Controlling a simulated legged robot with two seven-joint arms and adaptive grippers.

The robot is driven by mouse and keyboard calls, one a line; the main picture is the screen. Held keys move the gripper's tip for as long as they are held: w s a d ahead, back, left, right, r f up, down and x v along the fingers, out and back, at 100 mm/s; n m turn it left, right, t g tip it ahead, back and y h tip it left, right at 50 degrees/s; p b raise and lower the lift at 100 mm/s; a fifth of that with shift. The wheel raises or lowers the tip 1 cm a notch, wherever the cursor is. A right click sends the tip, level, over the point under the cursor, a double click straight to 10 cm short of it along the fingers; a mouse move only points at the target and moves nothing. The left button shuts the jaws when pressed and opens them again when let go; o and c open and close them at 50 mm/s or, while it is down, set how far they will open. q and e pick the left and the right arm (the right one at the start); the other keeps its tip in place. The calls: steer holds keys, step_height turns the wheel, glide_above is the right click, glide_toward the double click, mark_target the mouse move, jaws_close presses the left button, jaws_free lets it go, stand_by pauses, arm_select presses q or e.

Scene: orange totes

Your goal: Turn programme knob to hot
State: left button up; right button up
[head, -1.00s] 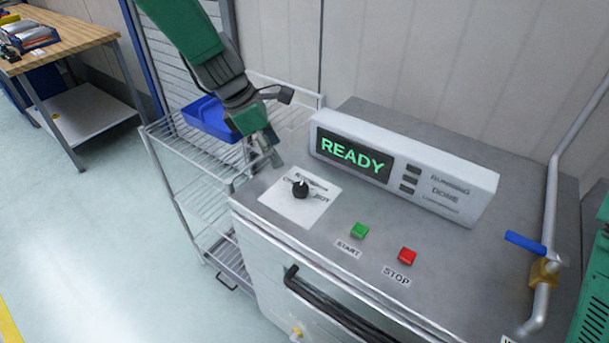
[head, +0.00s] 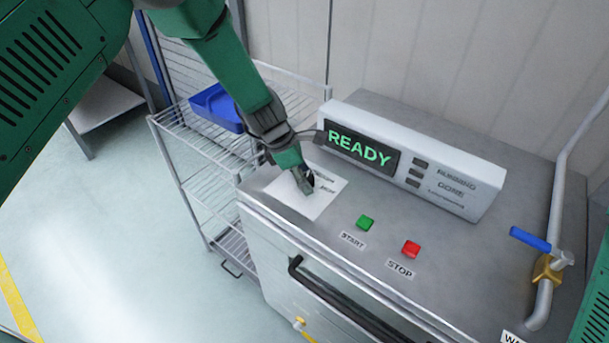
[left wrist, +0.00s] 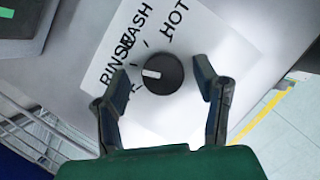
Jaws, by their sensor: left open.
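The black programme knob (left wrist: 164,74) sits on a white label plate (left wrist: 190,112) printed RINSE, WASH and HOT. In the left wrist view its white mark points left, toward the RINSE side and away from HOT. My left gripper (left wrist: 162,72) is open, with one finger on each side of the knob; gaps show between the fingers and the knob. In the head view the left gripper (head: 305,183) is down over the plate and hides most of the knob. My right gripper is not in view.
The machine's display (head: 360,150) reads READY. A green START button (head: 365,222) and a red STOP button (head: 411,248) are right of the plate. A wire rack (head: 190,150) with a blue bin (head: 216,107) stands left. A pipe with a blue-handled valve (head: 530,238) is at right.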

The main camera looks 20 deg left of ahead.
arm_select(q)
steer(key=shift+d, duration=0.2)
steer(key=c, duration=0.9)
steer(key=shift+d+r, duration=0.1)
steer(key=shift+c, duration=1.1)
